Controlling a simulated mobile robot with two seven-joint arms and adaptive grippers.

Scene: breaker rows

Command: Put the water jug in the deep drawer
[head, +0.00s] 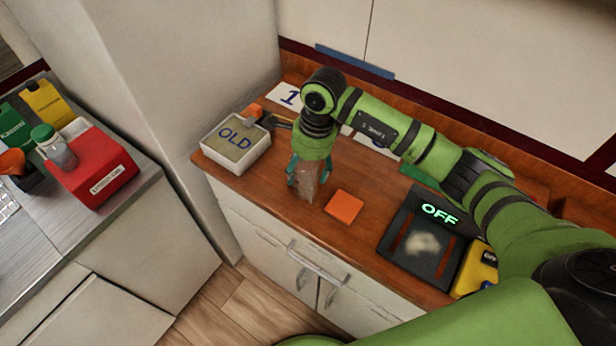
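No water jug that I can make out is in the head view. My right gripper (307,178) points down over the wooden counter, near its front edge. Its teal fingers lie on both sides of a grey-brown block (306,188) and appear to touch it. I cannot tell whether the block rests on the counter. Below the counter is a white cabinet (262,238) with a bar handle (317,263); its front looks closed. I cannot tell which part is the deep drawer. My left gripper is out of view.
An orange square (344,207) and a dark panel reading OFF (424,240) lie to the right, with a yellow item (478,270) beyond. A red box (92,170) and a green-capped bottle (56,148) stand on the left counter.

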